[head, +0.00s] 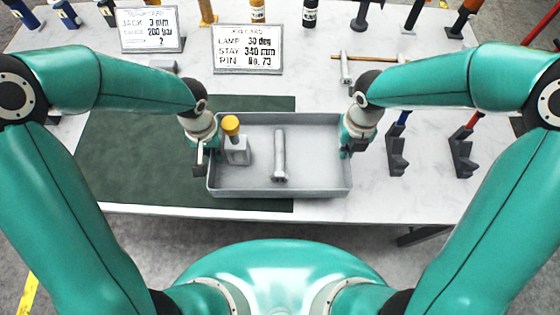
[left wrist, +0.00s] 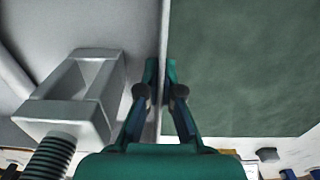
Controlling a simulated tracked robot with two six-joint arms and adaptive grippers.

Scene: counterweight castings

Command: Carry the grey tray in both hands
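The grey tray (head: 315,190) is at the front middle of the table in the head view, partly over the green mat. My left gripper (head: 203,160) is at the tray's left wall. In the left wrist view its fingers (left wrist: 162,75) are closed in on either side of the tray wall (left wrist: 164,40), with the block (left wrist: 75,95) beside them. My right gripper (head: 346,150) is at the right wall; its fingertips are mostly hidden. I cannot tell whether the tray touches the table.
The green mat (head: 130,165) lies left of the tray. Two sign cards (head: 247,50) (head: 150,30) stand behind it. Dark hooked tools (head: 397,160) (head: 461,155) lie at the right. Several bottles and tools line the back. The table's front edge (head: 250,216) is close to the tray.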

